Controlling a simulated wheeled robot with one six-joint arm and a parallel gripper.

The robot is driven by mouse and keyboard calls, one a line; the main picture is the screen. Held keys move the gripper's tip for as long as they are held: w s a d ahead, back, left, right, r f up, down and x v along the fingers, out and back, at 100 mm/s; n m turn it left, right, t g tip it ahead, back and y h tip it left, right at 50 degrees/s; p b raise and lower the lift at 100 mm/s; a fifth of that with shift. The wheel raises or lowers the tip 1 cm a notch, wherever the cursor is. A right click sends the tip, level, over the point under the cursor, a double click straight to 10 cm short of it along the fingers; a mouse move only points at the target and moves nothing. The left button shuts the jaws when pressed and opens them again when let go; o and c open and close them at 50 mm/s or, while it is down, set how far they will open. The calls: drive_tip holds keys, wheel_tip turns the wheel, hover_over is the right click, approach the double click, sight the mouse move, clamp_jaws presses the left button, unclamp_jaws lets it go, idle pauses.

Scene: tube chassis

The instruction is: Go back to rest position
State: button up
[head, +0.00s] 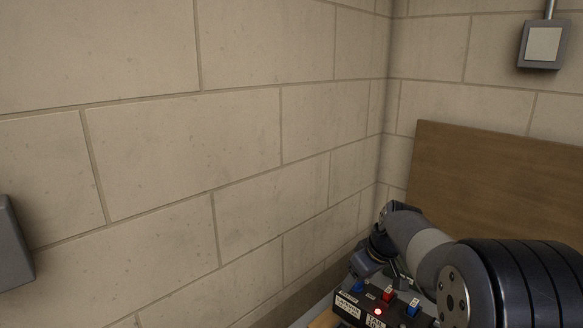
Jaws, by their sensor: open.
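My arm reaches in from the lower right, and my gripper (366,265) is at its far end, low in the picture. It is open, with nothing seen between its fingers; the fingertips are small and partly hidden. Just below and in front of it is a dark box (378,308) with white labels, blue and red switches and a lit red light. The gripper overlaps the box's far edge in the picture; I cannot tell whether they touch.
Block walls (240,130) meet in a corner behind the arm. A brown wooden board (490,185) stands against the right wall. A grey wall box (542,44) hangs above it. A grey object (12,245) shows at the left edge. The space left of the arm looks free.

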drive_tip(key=m, duration=0.2)
drive_tip(key=m+h, duration=0.1)
drive_tip(key=m, duration=0.1)
drive_tip(key=shift+a+h, duration=0.15)
drive_tip(key=shift+h, duration=0.15)
drive_tip(key=shift+a+m+t+h+b, duration=0.1)
drive_tip(key=shift+m+t+h+b, duration=0.45)
drive_tip(key=shift+m, duration=1.35)
drive_tip(key=shift+a+m+g+h+b, duration=0.15)
drive_tip(key=shift+m+h, duration=0.35)
drive_tip(key=shift+m, duration=0.5)
drive_tip(key=shift+d+m+g+h+b, duration=0.1)
drive_tip(key=shift+m+g+h+b, duration=0.25)
drive_tip(key=shift+m, duration=0.65)
drive_tip(key=m+h, duration=0.1)
drive_tip(key=m, duration=0.2)
drive_tip(key=shift+a+m+g, duration=0.1)
drive_tip(key=shift+m+g, duration=0.15)
drive_tip(key=shift+m, duration=0.15)
drive_tip(key=shift+a+r, duration=0.1)
drive_tip(key=shift+r, duration=0.25)
drive_tip(key=shift+v, duration=1)
drive_tip(key=shift+f, duration=0.1)
